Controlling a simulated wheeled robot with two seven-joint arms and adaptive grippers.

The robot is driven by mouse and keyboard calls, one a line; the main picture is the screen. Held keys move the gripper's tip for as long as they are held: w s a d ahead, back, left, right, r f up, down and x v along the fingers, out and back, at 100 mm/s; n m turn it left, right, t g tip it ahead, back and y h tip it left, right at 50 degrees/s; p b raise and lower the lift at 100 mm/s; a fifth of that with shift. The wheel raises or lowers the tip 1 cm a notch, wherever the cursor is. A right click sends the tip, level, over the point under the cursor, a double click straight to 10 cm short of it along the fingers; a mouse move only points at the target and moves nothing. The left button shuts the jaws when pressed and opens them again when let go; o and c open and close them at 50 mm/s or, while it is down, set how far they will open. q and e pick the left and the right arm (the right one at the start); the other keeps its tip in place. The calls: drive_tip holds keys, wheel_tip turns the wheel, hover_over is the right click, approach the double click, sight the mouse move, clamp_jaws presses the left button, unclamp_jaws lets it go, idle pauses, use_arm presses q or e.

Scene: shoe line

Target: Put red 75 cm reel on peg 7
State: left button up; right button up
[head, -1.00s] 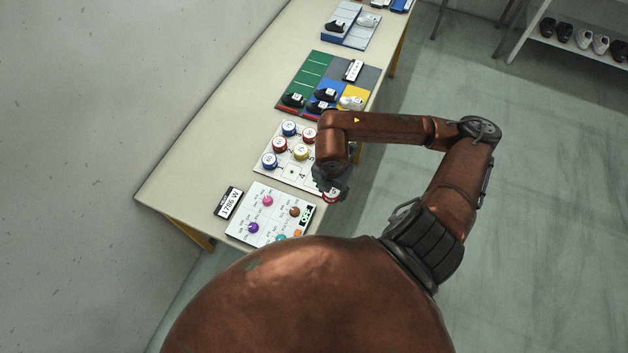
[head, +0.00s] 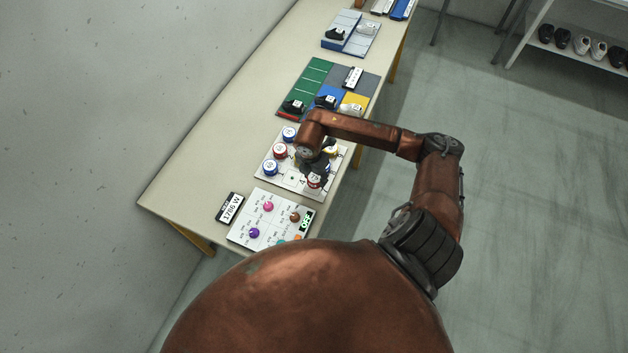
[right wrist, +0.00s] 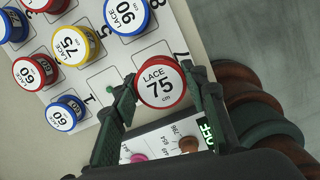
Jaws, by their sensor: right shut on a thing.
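The red reel (right wrist: 161,86), labelled "LACE 75 cm", is between the fingers of my right gripper (right wrist: 162,82), which is shut on it. In the head view the red reel (head: 314,181) shows under my right gripper (head: 316,170), over the near right part of the white peg board (head: 291,179). A printed 7 is beside the reel in the right wrist view, and an 8 is farther up. The peg under the reel is hidden; I cannot tell whether the reel touches the board. My left gripper is not in view.
Other reels stand on the board: a blue 90 (right wrist: 127,14), a yellow 75 (right wrist: 75,45), a red 60 (right wrist: 36,71) and a blue 60 (right wrist: 65,114). A panel with coloured knobs (head: 270,222) lies nearer, beside a "1786 W" display (head: 230,208). Coloured shoe trays (head: 312,78) lie beyond.

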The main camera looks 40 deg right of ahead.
sight(314, 181)
drive_tip(key=shift+w+d+f, duration=0.1)
drive_tip(key=shift+w+f, duration=0.25)
drive_tip(key=shift+f, duration=0.05)
wheel_tip(314, 181, down, 3)
drive_tip(key=shift+p, duration=0.5)
drive_tip(key=shift+f+b, duration=0.4)
drive_tip(key=shift+f, duration=0.05)
drive_tip(key=shift+f, duration=0.15)
drive_tip(key=o, duration=1.2)
drive_tip(key=shift+c, duration=0.2)
drive_tip(key=shift+r, duration=0.2)
